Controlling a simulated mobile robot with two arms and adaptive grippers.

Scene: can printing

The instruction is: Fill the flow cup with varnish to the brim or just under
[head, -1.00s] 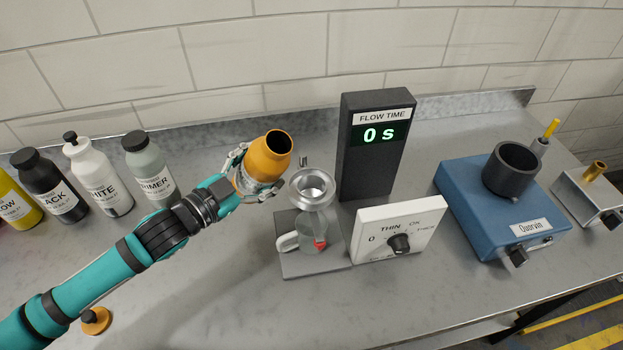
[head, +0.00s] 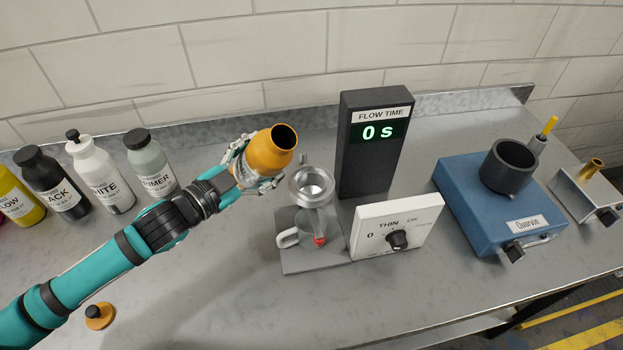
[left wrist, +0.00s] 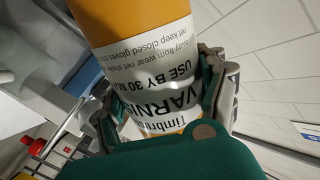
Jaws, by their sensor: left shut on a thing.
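The orange varnish bottle (head: 266,154) has no cap and is tilted, its dark open mouth pointing up and to the right. My left gripper (head: 250,170) is shut around it, above the bench. The left wrist view shows the bottle's white label (left wrist: 160,80) between the fingers. The metal flow cup (head: 312,184) sits on its stand, just right of and below the bottle. No stream of varnish shows, and the cup's fill level cannot be told. A clear mug (head: 305,237) stands under the cup, with a red piece beside it. My right gripper is not in view.
A black flow timer (head: 375,140) reading 0 s stands behind the cup. A white dial box (head: 400,225) is to its right. A blue machine (head: 490,215) stands further right. Several bottles line the left, including primer (head: 150,163). An orange cap (head: 98,316) lies at front left.

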